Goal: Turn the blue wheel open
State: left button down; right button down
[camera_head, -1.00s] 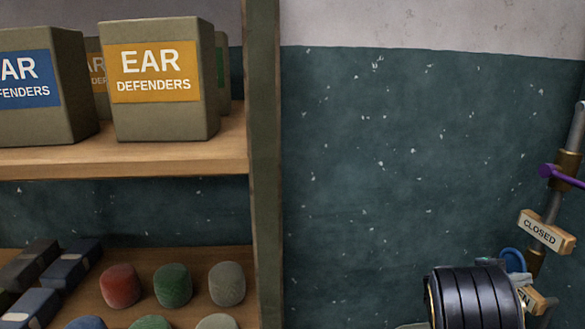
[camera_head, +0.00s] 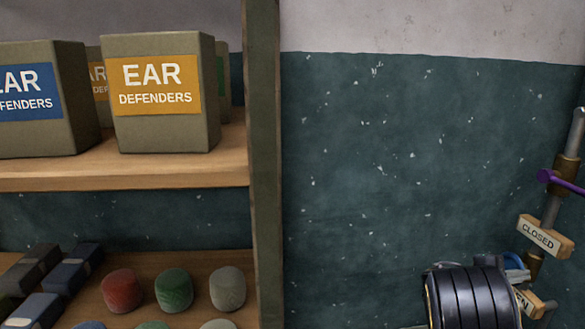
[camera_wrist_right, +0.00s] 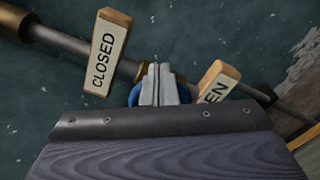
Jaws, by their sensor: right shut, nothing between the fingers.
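The blue wheel (camera_head: 516,259) is on the pipe at the lower right of the head view, mostly hidden behind my right gripper and wrist. In the wrist view, blue parts of the wheel (camera_wrist_right: 134,96) show on both sides of the fingers. My right gripper (camera_wrist_right: 158,72) is shut and empty, with its fingertips in front of the wheel. Whether they touch it, I cannot tell. A "CLOSED" tag (camera_head: 542,236) is above the wheel, and a partly hidden tag ending in "EN" (camera_head: 531,303) is below it. My left gripper is not in view.
A purple handle (camera_head: 560,182) sits higher on the grey pipe (camera_head: 577,135). The wall between the shelves and the pipe is bare.

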jog(key=shift+w+r+p, duration=0.35)
jog(key=shift+r+p, duration=0.05)
jog(key=shift+r, duration=0.2)
jog(key=shift+w+r+p, duration=0.3)
jog(key=shift+w+r, duration=0.05)
jog(key=shift+w+a+r, duration=0.1)
jog(key=shift+w+a, duration=0.05)
jog(key=shift+w, duration=0.05)
jog(key=shift+r, duration=0.1)
dwell(0.3)
jog(key=shift+s+r, duration=0.2)
jog(key=shift+r, duration=0.05)
send_near(517, 262)
jog(key=shift+s+d+r+p, duration=0.45)
jog(key=shift+s+d+r, duration=0.4)
jog(key=shift+d, duration=0.25)
